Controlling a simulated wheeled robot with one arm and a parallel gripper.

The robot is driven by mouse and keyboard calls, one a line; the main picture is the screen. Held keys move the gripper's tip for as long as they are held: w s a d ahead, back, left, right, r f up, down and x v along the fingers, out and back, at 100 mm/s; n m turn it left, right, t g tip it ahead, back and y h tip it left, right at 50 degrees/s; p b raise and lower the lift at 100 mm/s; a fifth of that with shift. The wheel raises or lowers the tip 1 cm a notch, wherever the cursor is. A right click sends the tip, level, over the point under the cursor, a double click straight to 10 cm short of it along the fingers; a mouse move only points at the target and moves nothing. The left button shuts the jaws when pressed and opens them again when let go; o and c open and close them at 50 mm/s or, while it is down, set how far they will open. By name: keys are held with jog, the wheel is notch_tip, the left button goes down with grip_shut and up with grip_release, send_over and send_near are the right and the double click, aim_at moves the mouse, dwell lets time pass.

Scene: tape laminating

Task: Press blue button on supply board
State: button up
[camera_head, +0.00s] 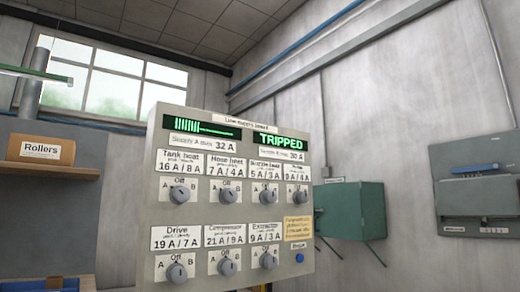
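The supply board (210,215) is a pale grey upright panel in the middle of the head view. Its blue button (300,258) is small and round, at the lower right, below a yellow note (298,229) and a small label. Several grey rotary knobs with A, Off and B marks sit in two rows. At the top, a green bar display (202,127) reads beside "Supply A max 32 A", and another display (281,141) shows "TRIPPED" above "30 A". My gripper is not in view.
A brown box labelled Rollers (40,149) stands on a wooden shelf (50,170) at the left. A green cabinet (349,210) is right of the board. A grey wall box (478,190) hangs at the far right. Bare wall lies between them.

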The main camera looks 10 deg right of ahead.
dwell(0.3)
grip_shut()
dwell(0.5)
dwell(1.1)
